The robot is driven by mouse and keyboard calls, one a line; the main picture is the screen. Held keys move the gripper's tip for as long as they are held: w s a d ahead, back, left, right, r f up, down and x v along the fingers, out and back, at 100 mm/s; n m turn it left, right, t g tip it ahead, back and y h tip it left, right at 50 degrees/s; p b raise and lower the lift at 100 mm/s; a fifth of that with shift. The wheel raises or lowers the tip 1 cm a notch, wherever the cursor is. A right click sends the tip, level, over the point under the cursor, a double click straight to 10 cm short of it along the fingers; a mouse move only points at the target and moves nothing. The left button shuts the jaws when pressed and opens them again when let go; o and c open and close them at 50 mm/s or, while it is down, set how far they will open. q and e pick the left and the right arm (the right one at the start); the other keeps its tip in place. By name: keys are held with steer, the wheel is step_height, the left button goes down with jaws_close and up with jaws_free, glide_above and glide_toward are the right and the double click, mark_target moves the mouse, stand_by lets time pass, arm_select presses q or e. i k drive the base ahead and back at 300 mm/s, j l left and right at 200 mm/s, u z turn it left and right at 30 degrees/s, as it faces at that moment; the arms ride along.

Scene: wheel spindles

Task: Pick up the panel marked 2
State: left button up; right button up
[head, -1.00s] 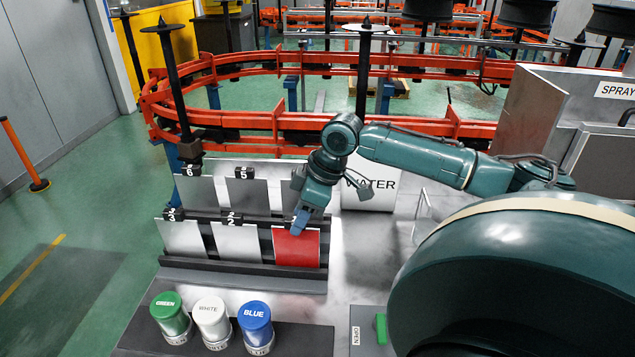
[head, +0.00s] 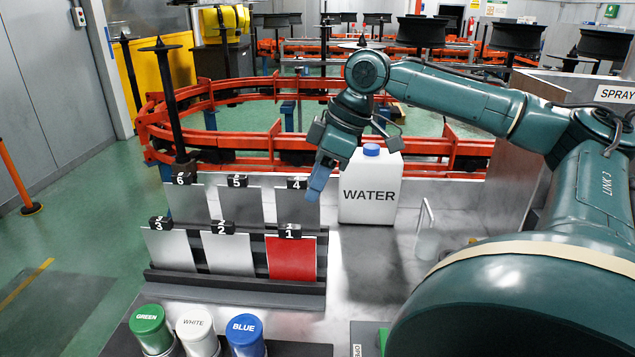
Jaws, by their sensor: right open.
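The panel marked 2 (head: 229,254) is a plain light-grey sheet in the front row of the rack, under a black clip with a white 2. It stands between the grey panel marked 3 (head: 169,249) and the red panel marked 1 (head: 291,260). My right gripper (head: 316,192) is open and points down, above and to the right of panel 2, in front of the panel marked 4 (head: 297,207). It appears apart from panel 2 and holds nothing that I can see. My left gripper is not in view.
Panels marked 5 (head: 241,205) and 6 (head: 187,204) stand in the back row. A white WATER jug (head: 370,190) stands right of the rack. Green (head: 150,325), white (head: 197,333) and blue (head: 246,332) capped jars stand in front. An orange rail (head: 230,148) runs behind.

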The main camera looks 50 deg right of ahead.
mark_target(228, 253)
steer(key=k+j, duration=0.45)
steer(key=j, duration=0.25)
steer(key=k+j, duration=0.25)
steer(key=j, duration=0.1)
